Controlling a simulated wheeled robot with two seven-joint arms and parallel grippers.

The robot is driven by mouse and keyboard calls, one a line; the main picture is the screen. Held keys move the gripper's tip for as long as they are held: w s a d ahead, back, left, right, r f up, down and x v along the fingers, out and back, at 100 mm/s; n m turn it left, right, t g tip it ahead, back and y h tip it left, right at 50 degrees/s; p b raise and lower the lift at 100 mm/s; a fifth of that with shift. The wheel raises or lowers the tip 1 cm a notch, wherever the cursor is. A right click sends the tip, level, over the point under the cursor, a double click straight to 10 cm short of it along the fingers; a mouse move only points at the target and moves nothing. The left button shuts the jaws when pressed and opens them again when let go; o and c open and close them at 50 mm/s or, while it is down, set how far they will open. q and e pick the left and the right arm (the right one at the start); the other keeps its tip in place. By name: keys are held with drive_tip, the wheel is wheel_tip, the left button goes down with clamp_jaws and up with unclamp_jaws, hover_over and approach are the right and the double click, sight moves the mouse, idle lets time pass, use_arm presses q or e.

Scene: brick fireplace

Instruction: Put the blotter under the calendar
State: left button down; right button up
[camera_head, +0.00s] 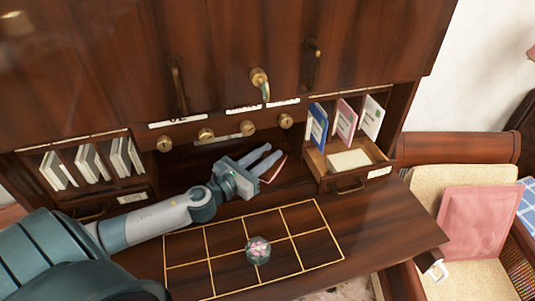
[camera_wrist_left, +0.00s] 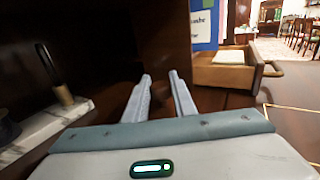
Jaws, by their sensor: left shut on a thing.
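My left gripper (camera_head: 268,157) reaches into the dark middle recess of the writing desk. Its two fingers are parallel with a narrow gap, also in the left wrist view (camera_wrist_left: 161,88). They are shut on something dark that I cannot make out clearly. A thin edge, pale and reddish (camera_head: 275,168), shows beside the fingers in the head view; I cannot tell whether it belongs to the blotter. No calendar can be picked out for certain. My right gripper is not in view.
An open drawer (camera_head: 345,178) with a pale block stands right of the recess, below upright blue (camera_head: 317,124), pink and white booklets. A round glass paperweight (camera_head: 258,250) sits on the gold-lined desktop (camera_head: 190,275). A wicker chair (camera_head: 455,150) is at right.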

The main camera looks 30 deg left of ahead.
use_arm(q)
drive_tip(key=shift+f, duration=0.1)
drive_tip(key=c, duration=1.5)
unclamp_jaws()
drive_tip(key=shift+r, duration=0.2)
drive_tip(key=shift+s+a+f, duration=0.1)
drive_tip(key=shift+s+f, duration=0.1)
drive_tip(key=shift+s, duration=0.3)
drive_tip(key=s+b, duration=0.1)
drive_tip(key=s, duration=0.2)
drive_tip(key=s+a+b, duration=0.1)
drive_tip(key=s, duration=0.2)
drive_tip(key=s+b, duration=0.2)
drive_tip(key=s, duration=0.1)
drive_tip(key=shift+a, duration=0.3)
drive_tip(key=shift+s+a+r+b, duration=0.15)
drive_tip(key=shift+s+b, duration=0.25)
drive_tip(key=shift+s, duration=0.55)
